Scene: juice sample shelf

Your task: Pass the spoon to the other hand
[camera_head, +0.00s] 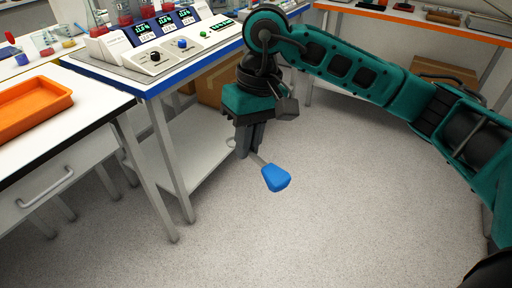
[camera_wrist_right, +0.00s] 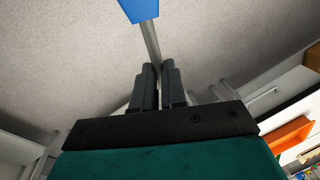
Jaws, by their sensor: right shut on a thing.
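The spoon (camera_head: 276,177) has a blue end and a thin grey metal shaft. My right gripper (camera_head: 248,153) is shut on the shaft and holds the spoon in the air over the floor, with the blue end pointing to the lower right in the head view. A small rounded metal part shows on the other side of the fingers. In the right wrist view, the spoon's blue end (camera_wrist_right: 139,9) is at the top edge and its shaft runs down between the fingers (camera_wrist_right: 160,88). My left gripper is in neither view.
A white bench (camera_head: 30,152) with an orange tray (camera_head: 32,108) stands at the left. A blue-edged table (camera_head: 151,91) holding a control panel and flasks is behind it. Another table (camera_head: 440,22) is at the back right. The floor (camera_head: 300,240) below the spoon is clear.

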